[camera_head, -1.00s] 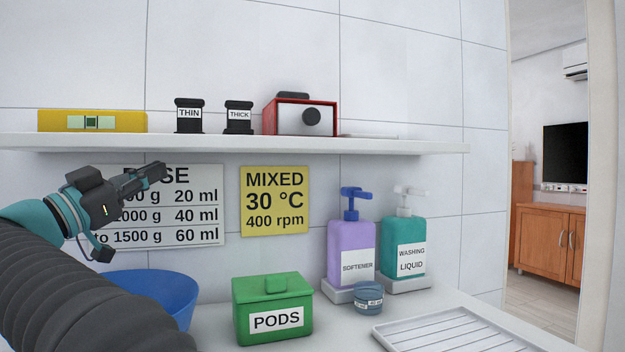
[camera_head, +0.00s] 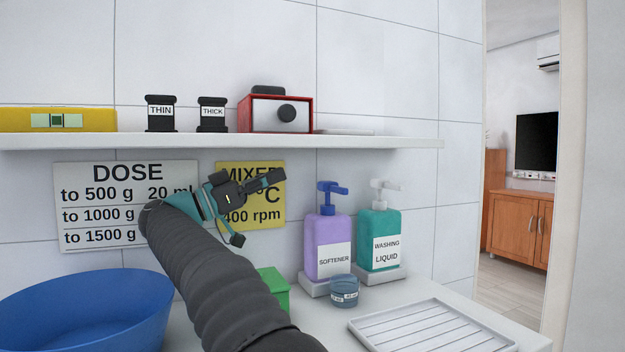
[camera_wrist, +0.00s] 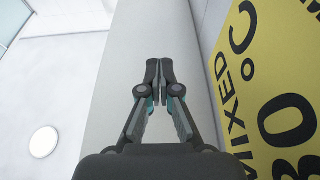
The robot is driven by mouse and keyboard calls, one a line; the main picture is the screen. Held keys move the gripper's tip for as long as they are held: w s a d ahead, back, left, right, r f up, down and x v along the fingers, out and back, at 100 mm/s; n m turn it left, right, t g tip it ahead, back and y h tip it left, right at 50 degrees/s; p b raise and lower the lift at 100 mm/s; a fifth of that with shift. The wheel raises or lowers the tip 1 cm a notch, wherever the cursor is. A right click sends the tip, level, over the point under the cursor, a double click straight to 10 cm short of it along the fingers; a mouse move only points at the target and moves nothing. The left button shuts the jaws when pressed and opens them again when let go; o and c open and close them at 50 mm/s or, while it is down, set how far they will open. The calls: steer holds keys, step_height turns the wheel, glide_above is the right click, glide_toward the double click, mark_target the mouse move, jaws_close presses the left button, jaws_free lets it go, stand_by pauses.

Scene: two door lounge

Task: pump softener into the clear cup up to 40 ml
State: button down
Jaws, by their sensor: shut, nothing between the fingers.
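The purple softener bottle (camera_head: 326,235) with a blue pump head (camera_head: 332,188) stands upright on a white stand. The small clear bluish cup (camera_head: 344,290), with marks on a light band, stands on the counter in front of the bottle; its contents cannot be made out. My gripper (camera_head: 276,178) is shut and empty, in front of the yellow sign, left of the pump head and apart from it. In the wrist view, the shut fingertips (camera_wrist: 159,66) point up toward the underside of the shelf (camera_wrist: 150,30).
A teal washing liquid bottle (camera_head: 379,240) stands just right of the softener. My arm partly hides the green pods box (camera_head: 276,285). A blue basin (camera_head: 85,310) is at left, a white ribbed tray (camera_head: 430,332) at right. The shelf (camera_head: 400,142) overhangs the counter.

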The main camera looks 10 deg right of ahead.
step_height(320, 180, up, 3)
glide_above(324, 185)
steer(key=a, duration=0.2)
step_height(324, 185, down, 2)
steer(key=shift+f+b, duration=0.15)
steer(key=shift+b, duration=0.15)
steer(key=shift+d+f, duration=0.1)
steer(key=shift+f, duration=0.6)
steer(key=shift+f+b, duration=0.3)
steer(key=shift+f, duration=0.75)
